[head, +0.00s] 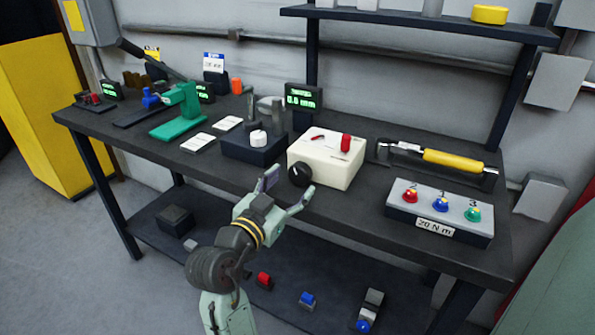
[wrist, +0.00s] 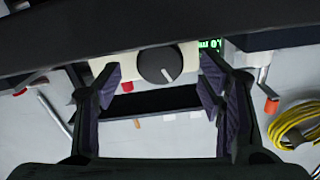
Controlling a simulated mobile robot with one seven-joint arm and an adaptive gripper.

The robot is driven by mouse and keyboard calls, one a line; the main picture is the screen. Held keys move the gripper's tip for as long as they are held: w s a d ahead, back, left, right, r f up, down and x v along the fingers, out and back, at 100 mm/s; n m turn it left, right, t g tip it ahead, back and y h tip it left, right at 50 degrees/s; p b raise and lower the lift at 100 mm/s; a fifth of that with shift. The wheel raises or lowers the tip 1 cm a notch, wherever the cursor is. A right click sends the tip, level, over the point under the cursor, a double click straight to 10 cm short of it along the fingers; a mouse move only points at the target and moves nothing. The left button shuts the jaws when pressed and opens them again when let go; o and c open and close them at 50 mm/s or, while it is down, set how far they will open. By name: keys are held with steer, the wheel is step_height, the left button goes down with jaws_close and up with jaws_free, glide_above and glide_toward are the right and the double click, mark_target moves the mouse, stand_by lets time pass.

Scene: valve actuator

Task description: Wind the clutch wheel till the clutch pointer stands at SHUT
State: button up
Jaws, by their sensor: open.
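A cream box (head: 326,160) stands at the front middle of the bench. A round black knob (head: 298,175), which looks like the clutch wheel, sits on its front face. In the wrist view the knob (wrist: 160,65) carries a pale line and lies between my fingers, ahead of them. A small red pointer (head: 318,138) and a red upright piece (head: 345,143) are on the box's top. I cannot read any SHUT mark. My gripper (head: 288,188) is open and empty in front of the box, near the bench edge; its fingers also show in the wrist view (wrist: 160,88).
A dark block with a white knob (head: 258,138) stands left of the box, with a green display (head: 303,100) behind. A yellow-handled torque wrench (head: 450,160) and a panel with red, blue and green knobs (head: 440,212) lie right. A green press (head: 180,110) stands farther left.

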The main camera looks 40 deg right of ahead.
mark_target(297, 177)
steer(key=shift+p+x, duration=0.4)
steer(key=shift+x, duration=1.5)
steer(key=shift+c, duration=0.5)
